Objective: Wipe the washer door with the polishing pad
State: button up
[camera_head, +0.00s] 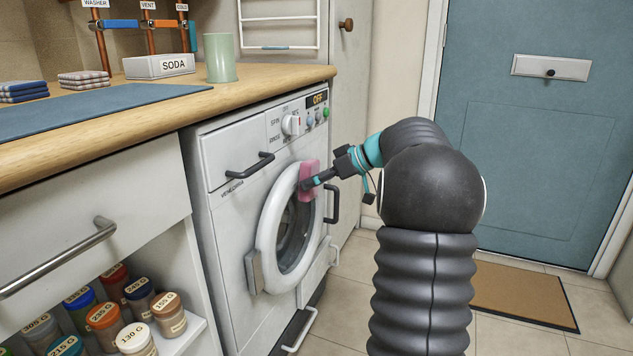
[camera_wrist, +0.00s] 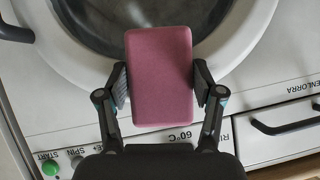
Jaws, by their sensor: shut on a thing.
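The pink polishing pad (camera_head: 308,181) is at the upper right of the washer door (camera_head: 267,232) in the head view. In the wrist view the pad (camera_wrist: 160,76) lies between the two fingers of my gripper (camera_wrist: 161,85), which is shut on its sides. Behind it the white ring of the washer door (camera_wrist: 232,50) and its dark glass show. The pad overlaps the ring and part of the glass. I cannot tell for certain whether it touches the door. The door looks closed.
The washer's knob (camera_head: 290,124) and an "OFF" display (camera_head: 317,98) are above the door. A dark handle (camera_head: 332,204) stands out right of the door. A wooden counter (camera_head: 270,77) runs above. A shelf of several jars (camera_head: 103,315) is at lower left. A doormat (camera_head: 525,292) lies right.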

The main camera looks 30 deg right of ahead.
aim_at(288, 199)
jog(key=shift+s+a, duration=0.8)
jog(key=shift+a, duration=0.25)
jog(key=shift+s+a, duration=0.75)
jog(key=shift+a, duration=0.35)
jog(key=shift+s+a, duration=0.8)
jog(key=shift+a, duration=0.25)
jog(key=s+d, duration=0.4)
jog(key=shift+s, duration=0.35)
jog(key=shift+s+d, duration=0.45)
jog(key=shift+s, duration=0.15)
jog(key=shift+s+d, duration=0.4)
jog(key=shift+s, duration=0.2)
